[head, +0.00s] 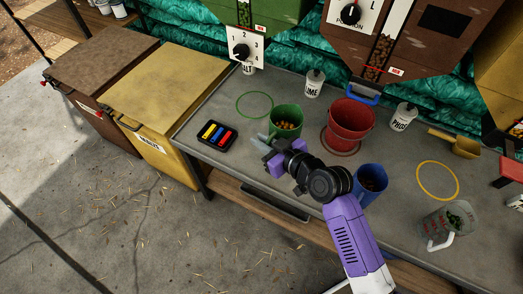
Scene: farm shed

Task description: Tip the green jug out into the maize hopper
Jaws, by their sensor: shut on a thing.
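The green jug (286,130) is upright over the grey worktop, with orange-brown pieces inside. A pale handle-like part (262,139) shows at its lower left. My gripper (270,150) is at this near-left side, shut on what looks like the jug's handle; its purple fingers partly hide the grip. I cannot tell whether the jug's base touches the worktop. A yellow bin (175,88) with a closed lid stands on the floor to the left; its small front label seems to read maize.
A red pot (350,119) and a blue cup (370,181) stand right of the jug. A tray of coloured bars (217,134) lies left. A brown bin (100,75) is far left.

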